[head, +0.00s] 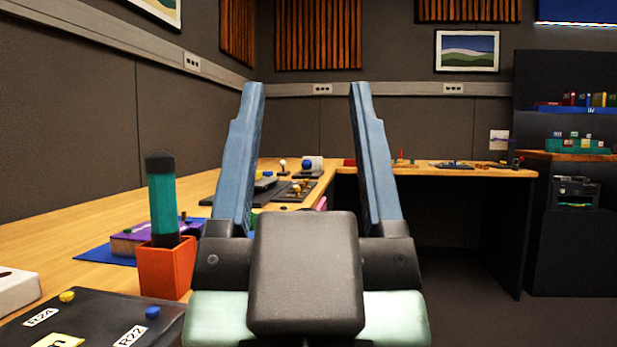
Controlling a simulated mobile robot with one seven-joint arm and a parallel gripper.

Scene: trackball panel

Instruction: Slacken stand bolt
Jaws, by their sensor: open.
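My gripper (306,90) is open and empty, its two blue fingers pointing up and well apart in the middle of the head view. Between the fingers, farther along the wooden bench, lies a dark panel (288,196) with small brass-coloured parts (299,185). Behind it are a blue ball (307,164) and a small white-topped knob (283,163). I cannot make out which part is the stand bolt; it is too small or hidden. My fingers hide part of the bench.
An orange holder (165,268) with a teal-handled tool (162,195) stands close on the left. A labelled dark panel (85,318) is in the near left corner. A purple box (140,238) lies on a blue mat (93,254). Floor (460,305) is open at right.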

